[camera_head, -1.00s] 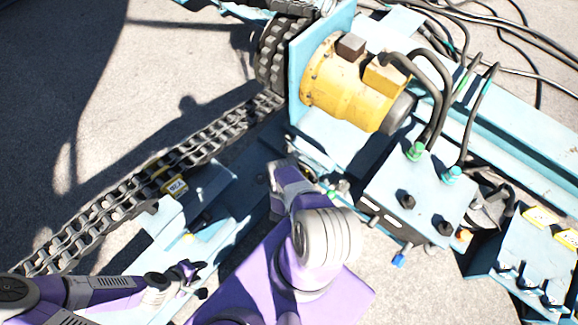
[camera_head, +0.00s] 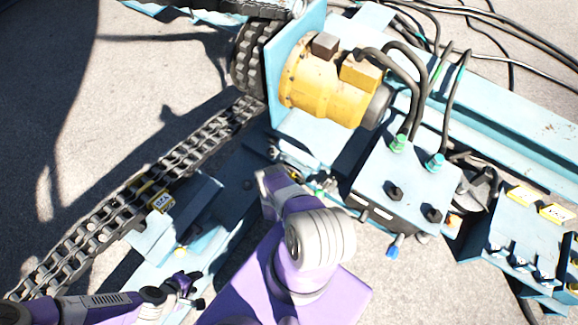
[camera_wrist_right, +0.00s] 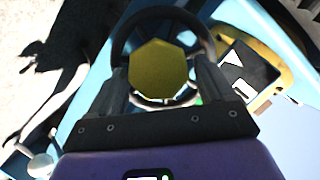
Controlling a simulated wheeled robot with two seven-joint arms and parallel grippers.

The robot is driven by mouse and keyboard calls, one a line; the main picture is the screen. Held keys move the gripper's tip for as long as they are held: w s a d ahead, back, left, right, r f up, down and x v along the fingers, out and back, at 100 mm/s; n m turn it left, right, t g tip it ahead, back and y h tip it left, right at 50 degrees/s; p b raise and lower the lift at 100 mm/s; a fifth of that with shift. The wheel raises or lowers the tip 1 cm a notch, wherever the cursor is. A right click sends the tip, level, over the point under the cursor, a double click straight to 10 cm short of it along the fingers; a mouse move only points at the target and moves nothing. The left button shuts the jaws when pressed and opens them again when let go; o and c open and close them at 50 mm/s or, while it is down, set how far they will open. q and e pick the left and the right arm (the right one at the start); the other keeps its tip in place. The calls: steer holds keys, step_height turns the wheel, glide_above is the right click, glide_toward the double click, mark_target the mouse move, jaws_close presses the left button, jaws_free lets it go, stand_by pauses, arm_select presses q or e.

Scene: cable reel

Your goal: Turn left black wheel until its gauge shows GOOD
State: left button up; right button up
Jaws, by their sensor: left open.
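A black wheel (camera_wrist_right: 160,13) shows as a dark ring in the right wrist view, with a yellow eight-sided piece (camera_wrist_right: 160,76) inside it. My right gripper (camera_wrist_right: 163,80) has its two fingers apart, one at each side of the ring; I cannot tell whether they press on it. Right of the wheel is a yellow-rimmed gauge (camera_wrist_right: 246,72) with a dark and white face; its reading is not legible. In the head view the wheel and right gripper are mostly hidden by my right arm. My left gripper (camera_head: 190,287) is open and empty at the lower left.
A chain track (camera_head: 140,195) runs along the left beside a light-blue frame. A yellow motor (camera_head: 320,88) and a blue valve block (camera_head: 402,180) with hoses stand beyond and right of my right arm. More blue levers and yellow plates are at far right.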

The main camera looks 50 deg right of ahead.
steer(key=p+v, duration=0.1)
steer(key=v, duration=0.6)
steer(key=shift+a, duration=0.3)
steer(key=shift+r, duration=0.15)
stand_by(0.9)
